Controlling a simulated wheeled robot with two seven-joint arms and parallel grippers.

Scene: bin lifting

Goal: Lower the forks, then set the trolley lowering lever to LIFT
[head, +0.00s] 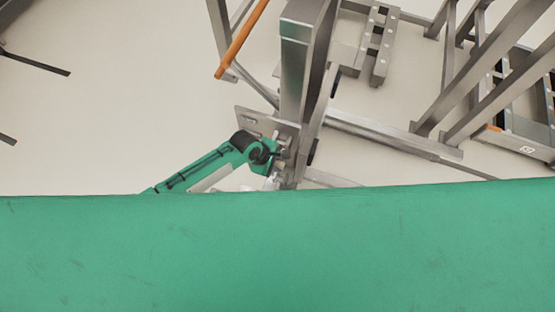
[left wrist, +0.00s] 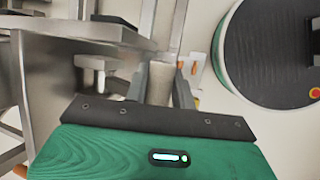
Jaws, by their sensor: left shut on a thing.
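The steel trolley (head: 296,60) stands upright in the middle of the head view, with a flat metal plate (head: 262,122) on its side. My left gripper (head: 277,165) is at the trolley's side, just below that plate. In the left wrist view its two fingers (left wrist: 161,88) are shut on a short pale grey piece (left wrist: 160,82), which looks like the lever. The lever's setting and any label are not readable. I cannot clearly make out the forks or their height. My right gripper is in neither view.
An orange bar (head: 241,40) slants beside the trolley's top left. Steel frames (head: 485,75) and a low steel piece with holes (head: 374,45) stand to the right. The floor (head: 120,110) at left is mostly clear. My green body fills the lower head view.

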